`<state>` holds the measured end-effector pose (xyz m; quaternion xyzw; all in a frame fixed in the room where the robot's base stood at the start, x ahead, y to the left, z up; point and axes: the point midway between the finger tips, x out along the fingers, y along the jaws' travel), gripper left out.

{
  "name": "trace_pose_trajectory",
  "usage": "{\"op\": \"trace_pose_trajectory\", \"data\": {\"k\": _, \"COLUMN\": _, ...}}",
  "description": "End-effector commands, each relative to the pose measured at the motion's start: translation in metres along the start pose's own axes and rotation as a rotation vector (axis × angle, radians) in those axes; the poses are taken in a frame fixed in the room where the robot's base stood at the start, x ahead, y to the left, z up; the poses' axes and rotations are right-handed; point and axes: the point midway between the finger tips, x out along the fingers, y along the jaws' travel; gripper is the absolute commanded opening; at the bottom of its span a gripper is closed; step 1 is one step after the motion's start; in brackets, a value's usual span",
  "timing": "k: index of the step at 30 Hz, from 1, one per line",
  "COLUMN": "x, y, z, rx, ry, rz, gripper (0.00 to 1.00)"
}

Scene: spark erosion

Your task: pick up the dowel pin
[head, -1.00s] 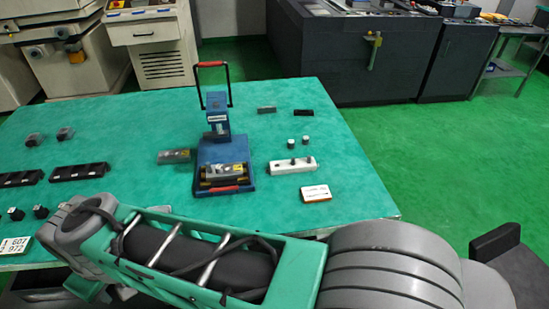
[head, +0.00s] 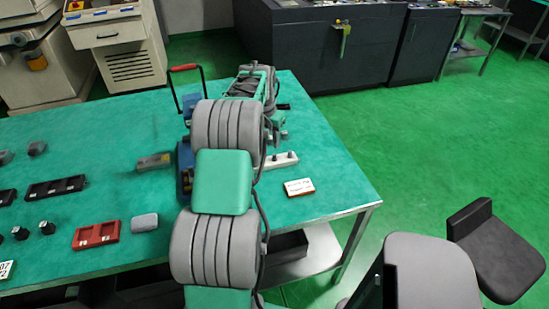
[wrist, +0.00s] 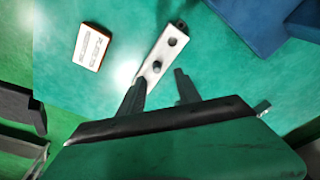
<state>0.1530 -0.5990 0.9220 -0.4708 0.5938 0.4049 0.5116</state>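A long white block (head: 284,160) lies on the green table, partly hidden behind my arm. I cannot tell for sure which, if any, is the dowel pin. My gripper (wrist: 159,76) is open and empty, its two fingers apart over the near end of the block. In the head view my gripper's fingers are too small and covered to make out.
A white-topped, brown-edged box (head: 299,187) lies near the block; the wrist view shows it too (wrist: 92,46). A blue press (head: 184,160) with a red handle stands left, partly behind my arm. A red tray (head: 96,233) and grey piece (head: 145,222) lie front left.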

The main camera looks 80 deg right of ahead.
Motion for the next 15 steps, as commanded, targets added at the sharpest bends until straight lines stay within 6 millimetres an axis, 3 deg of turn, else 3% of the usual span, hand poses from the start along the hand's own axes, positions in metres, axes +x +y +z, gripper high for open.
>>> {"op": "trace_pose_trajectory", "data": {"k": 3, "x": 0.013, "y": 0.010, "z": -0.006, "rx": 0.024, "ry": -0.003, "rz": 0.005, "gripper": 0.40}}
{"op": "trace_pose_trajectory", "data": {"k": 15, "x": 0.075, "y": 0.010, "z": -0.009, "rx": 0.020, "ry": -0.003, "rz": 0.004, "gripper": 0.40}}
